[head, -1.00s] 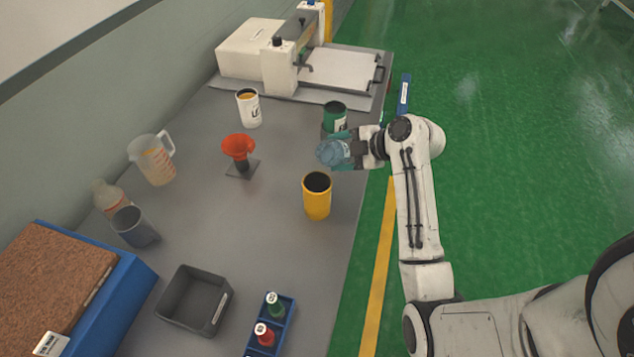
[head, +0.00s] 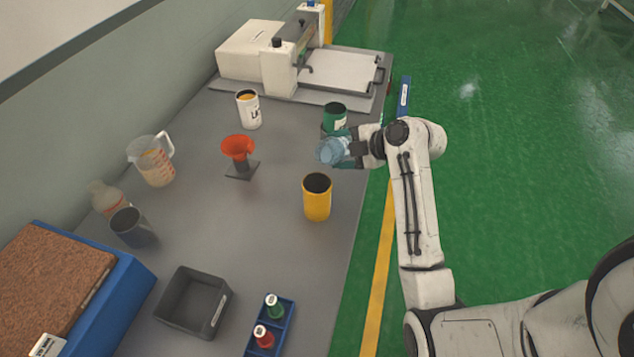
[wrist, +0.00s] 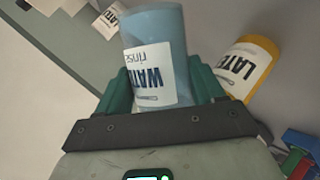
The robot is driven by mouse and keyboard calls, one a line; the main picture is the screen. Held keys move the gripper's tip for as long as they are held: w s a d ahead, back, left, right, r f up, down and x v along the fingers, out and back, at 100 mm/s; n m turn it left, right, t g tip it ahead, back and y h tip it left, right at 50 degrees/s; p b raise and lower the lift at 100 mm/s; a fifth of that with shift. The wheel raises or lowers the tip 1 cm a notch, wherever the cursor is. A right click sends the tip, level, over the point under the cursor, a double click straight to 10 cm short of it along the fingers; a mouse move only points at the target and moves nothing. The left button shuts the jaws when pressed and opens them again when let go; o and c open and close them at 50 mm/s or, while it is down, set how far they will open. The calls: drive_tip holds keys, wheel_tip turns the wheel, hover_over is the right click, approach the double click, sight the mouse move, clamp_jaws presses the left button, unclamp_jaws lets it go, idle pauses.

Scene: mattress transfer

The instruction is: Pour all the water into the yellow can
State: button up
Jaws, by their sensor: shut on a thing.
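My gripper (head: 352,149) is shut on a light-blue water can (head: 330,151). It holds the can behind the yellow can and in front of the green can, near the table's right edge. In the wrist view, the water can (wrist: 157,50) stands between the two green fingers, its white label reading "WAT… rinse". The can looks tilted in the head view; its opening and the water inside cannot be made out. The yellow can (head: 317,203) stands upright and open, with a dark inside. It also shows in the wrist view (wrist: 262,57), apart from the held can.
The green can (head: 334,112) stands close behind my gripper. An orange funnel (head: 238,148) on a stand, a white can (head: 248,113) and a measuring jug (head: 155,168) stand further left. A grey bin (head: 185,318) and blue bottle rack (head: 282,322) lie nearer.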

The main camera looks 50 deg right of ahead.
sight(340, 146)
drive_tip(key=shift+d+f+n+h+b, duration=0.1)
drive_tip(key=shift+f+n+h+b, duration=0.1)
drive_tip(key=shift+n+h+b, duration=0.45)
idle(0.3)
drive_tip(key=shift+r+n+t+h+b, duration=0.25)
drive_tip(key=shift+r+t+h+b, duration=0.1)
drive_tip(key=shift+r+b, duration=0.35)
idle(0.3)
drive_tip(key=shift+s+a+r+n+h+b, duration=0.1)
drive_tip(key=shift+a+r+n+h+b, duration=0.45)
drive_tip(key=shift+b, duration=0.25)
idle(0.4)
drive_tip(key=shift+a+f+n+t+h+b, duration=0.2)
drive_tip(key=shift+n+h+b, duration=0.25)
drive_tip(key=shift+b, duration=0.85)
idle(0.9)
drive_tip(key=shift+a+r+n+t+h+b, duration=0.3)
drive_tip(key=shift+r+n+h+b, duration=0.25)
drive_tip(key=shift+b, duration=0.35)
idle(1.7)
